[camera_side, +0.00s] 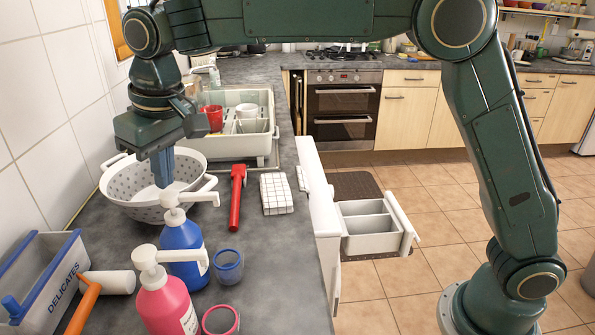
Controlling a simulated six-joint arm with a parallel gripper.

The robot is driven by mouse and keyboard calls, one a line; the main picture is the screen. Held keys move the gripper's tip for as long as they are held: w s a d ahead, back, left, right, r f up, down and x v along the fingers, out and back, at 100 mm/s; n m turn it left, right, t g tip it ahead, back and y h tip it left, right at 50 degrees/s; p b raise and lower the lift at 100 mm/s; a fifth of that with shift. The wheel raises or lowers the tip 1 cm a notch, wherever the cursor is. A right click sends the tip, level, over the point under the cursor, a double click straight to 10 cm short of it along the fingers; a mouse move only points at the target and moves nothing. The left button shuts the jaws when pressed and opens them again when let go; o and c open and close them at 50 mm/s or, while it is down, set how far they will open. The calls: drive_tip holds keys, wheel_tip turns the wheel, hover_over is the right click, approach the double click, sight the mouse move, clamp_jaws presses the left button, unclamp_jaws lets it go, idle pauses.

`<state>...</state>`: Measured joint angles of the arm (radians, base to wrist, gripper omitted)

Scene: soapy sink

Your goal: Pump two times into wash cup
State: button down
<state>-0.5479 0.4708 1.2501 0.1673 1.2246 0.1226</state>
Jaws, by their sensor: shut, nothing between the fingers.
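A blue pump bottle (182,246) with a white pump head stands upright on the counter. A blue cup (229,266) stands to its right, apart from it. A pink pump bottle (163,303) with a white pump head stands in front, and a pink cup (220,321) is to its right, cut off by the lower edge. The bottle labels are too small to read, and I cannot tell which cup is the wash cup. My gripper (162,184) points down with its fingers shut and empty, close above the blue bottle's pump head; I cannot tell whether they touch.
A white colander (120,196) stands behind the blue bottle. A red-handled tool (236,200) and a checkered cloth (276,194) lie to the right. A "DELICATES" box (38,285) and an orange-handled mallet (92,291) are at left. A dish rack (262,150) stands behind.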

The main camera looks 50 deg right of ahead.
drive_tip(key=shift+r, duration=0.15)
drive_tip(key=shift+r, duration=2.85)
drive_tip(key=s+d+r+m+t, duration=0.1)
drive_tip(key=s+d+r, duration=0.1)
drive_tip(key=s+d, duration=0.6)
drive_tip(key=s+d+r+m+t, duration=0.1)
drive_tip(key=s+d, duration=0.4)
drive_tip(key=d, duration=0.7)
drive_tip(key=s+d+f, duration=0.3)
drive_tip(key=s+f, duration=0.2)
drive_tip(key=s, duration=0.3)
drive_tip(key=s+d+f+m+t, duration=0.1)
drive_tip(key=s+d+f, duration=0.2)
drive_tip(key=s+f, duration=0.2)
drive_tip(key=s, duration=0.3)
drive_tip(key=shift+s+d+f+h, duration=0.25)
drive_tip(key=shift+s+h, duration=0.05)
drive_tip(key=shift+s, duration=0.05)
